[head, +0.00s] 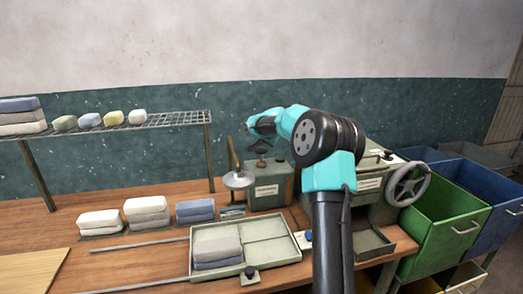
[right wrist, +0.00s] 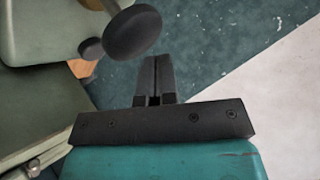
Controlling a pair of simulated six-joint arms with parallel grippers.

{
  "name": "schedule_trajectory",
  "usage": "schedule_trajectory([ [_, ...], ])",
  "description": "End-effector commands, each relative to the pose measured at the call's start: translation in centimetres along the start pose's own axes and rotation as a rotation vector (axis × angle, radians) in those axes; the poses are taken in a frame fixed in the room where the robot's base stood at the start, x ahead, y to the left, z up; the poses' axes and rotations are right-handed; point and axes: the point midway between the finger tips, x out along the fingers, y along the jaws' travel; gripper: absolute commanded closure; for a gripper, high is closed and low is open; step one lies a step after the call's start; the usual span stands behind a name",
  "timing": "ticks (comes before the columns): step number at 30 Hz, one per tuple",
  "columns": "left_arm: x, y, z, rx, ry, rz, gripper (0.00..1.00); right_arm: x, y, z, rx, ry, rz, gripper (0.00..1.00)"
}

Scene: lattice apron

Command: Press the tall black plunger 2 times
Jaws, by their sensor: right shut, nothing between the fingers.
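The tall black plunger (head: 262,150) stands on top of a green-grey labelled box (head: 267,186) at the back of the bench. In the right wrist view its round black cap (right wrist: 133,33) shows just beyond and to the left of my fingertips. My right gripper (right wrist: 154,62) is shut with nothing between its fingers. In the head view it is near the plunger, its fingers small and dark against the wall. Whether the fingers touch the cap cannot be told. My left gripper is not in view.
A machine with a handwheel (head: 408,186) stands right of the box. A metal disc on a stand (head: 238,180) is on its left. A divided tray (head: 275,250) with folded cloths lies in front. Folded stacks and a wire shelf (head: 150,121) are at left; green and blue bins (head: 440,222) at right.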

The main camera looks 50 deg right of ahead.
Motion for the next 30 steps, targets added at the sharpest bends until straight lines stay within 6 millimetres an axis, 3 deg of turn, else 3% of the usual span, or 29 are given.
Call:
schedule_trajectory([
  [30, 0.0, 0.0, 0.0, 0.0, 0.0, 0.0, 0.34, 0.7, 0.53, 0.51, 0.0, -0.001, 0.001, 1.0],
])
